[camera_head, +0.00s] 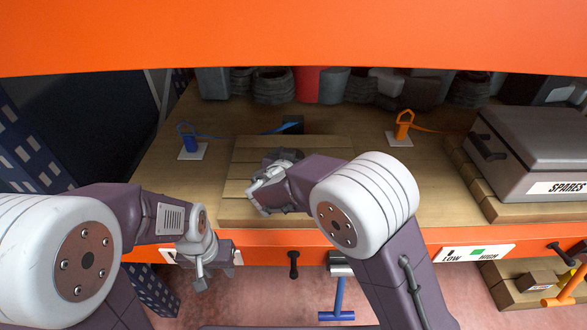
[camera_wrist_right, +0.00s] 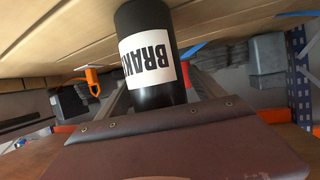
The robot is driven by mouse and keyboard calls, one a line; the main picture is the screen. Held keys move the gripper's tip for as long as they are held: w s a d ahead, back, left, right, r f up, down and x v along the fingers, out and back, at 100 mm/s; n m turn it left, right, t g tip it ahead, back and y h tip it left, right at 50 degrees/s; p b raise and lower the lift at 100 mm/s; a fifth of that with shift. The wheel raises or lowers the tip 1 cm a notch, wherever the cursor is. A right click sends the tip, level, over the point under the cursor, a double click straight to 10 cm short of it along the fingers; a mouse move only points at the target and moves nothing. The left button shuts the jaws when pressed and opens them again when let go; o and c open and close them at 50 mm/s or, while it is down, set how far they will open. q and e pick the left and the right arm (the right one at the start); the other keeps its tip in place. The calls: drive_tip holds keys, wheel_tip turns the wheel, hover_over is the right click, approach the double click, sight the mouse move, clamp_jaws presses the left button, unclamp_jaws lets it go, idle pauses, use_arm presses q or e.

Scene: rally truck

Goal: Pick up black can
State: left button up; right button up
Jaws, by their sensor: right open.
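The black can (camera_wrist_right: 143,18) fills the upper middle of the right wrist view. It has a white label with the letters "BRAK" showing, turned over in the picture. My right gripper (camera_head: 268,188) is over the wooden pallet boards (camera_head: 245,208) in the head view. It is open, with the can standing in front of its palm between the grey fingers in the wrist view. I cannot tell whether the fingers touch it. In the head view the can is mostly hidden by my right gripper and wrist. My left gripper (camera_head: 212,264) hangs low at the shelf's front edge, apart from the can.
A blue ring anchor (camera_head: 190,141) and an orange one (camera_head: 403,127) stand either side of the boards. A grey SPARES case (camera_head: 540,150) is at the right. Tyres (camera_head: 272,86) line the back. An orange beam (camera_head: 290,35) crosses above; the shelf's orange front edge is below.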

drive_tip(key=shift+s, duration=0.1)
drive_tip(key=shift+c, duration=1.2)
clamp_jaws()
drive_tip(key=shift+r, duration=0.1)
drive_tip(key=shift+r, duration=0.35)
drive_tip(key=r, duration=0.4)
drive_tip(key=shift+s+d, duration=0.1)
drive_tip(key=shift+d, duration=0.15)
drive_tip(key=s+d+r, duration=0.6)
drive_tip(key=d, duration=0.3)
drive_tip(key=shift+d+r, duration=0.15)
drive_tip(key=shift+d, duration=0.05)
